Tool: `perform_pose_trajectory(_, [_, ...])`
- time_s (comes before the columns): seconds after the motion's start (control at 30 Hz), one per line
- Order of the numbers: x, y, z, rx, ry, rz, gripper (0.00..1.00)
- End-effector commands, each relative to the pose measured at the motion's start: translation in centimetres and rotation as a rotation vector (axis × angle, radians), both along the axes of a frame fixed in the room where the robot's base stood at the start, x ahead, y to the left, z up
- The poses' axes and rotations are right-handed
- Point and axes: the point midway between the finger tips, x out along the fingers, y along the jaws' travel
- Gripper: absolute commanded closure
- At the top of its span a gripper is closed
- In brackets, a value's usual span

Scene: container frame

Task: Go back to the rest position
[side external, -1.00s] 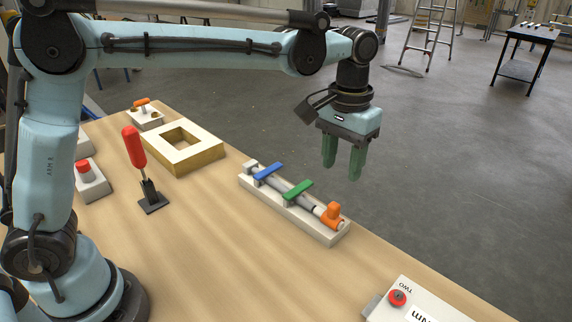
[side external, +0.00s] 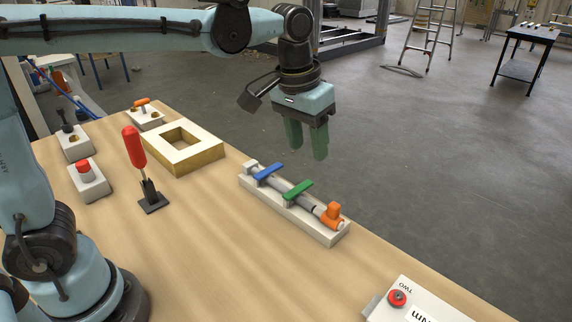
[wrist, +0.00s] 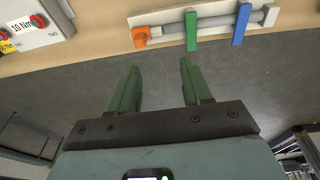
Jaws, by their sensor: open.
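My gripper (side external: 307,140) hangs with its green fingers pointing down, above and behind the pipe fixture, past the table's far edge. It is open and empty. In the wrist view its two fingers (wrist: 158,80) stand apart with only floor between them. The wooden table (side external: 225,240) lies below.
A pipe fixture (side external: 325,235) with blue and green handles and an orange end is on the table. A red-handled clamp (side external: 135,148), a square wooden frame (side external: 208,157), a red-button box (side external: 88,178) and a box marked TWO (side external: 415,300) stand around it.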

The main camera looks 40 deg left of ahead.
Motion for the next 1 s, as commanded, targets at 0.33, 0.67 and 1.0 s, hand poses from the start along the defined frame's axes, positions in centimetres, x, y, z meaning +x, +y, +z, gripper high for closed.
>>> perform_pose_trajectory(0.33, [-6.2,6.1,-1.7,-0.002,-0.241,0.01,0.51])
perform_pose_trajectory(0.67, [-10.3,9.2,-5.2,0.034,-0.416,0.015,0.51])
perform_pose_trajectory(1.0, [-10.8,9.6,-5.8,0.043,-0.445,0.013,0.51])
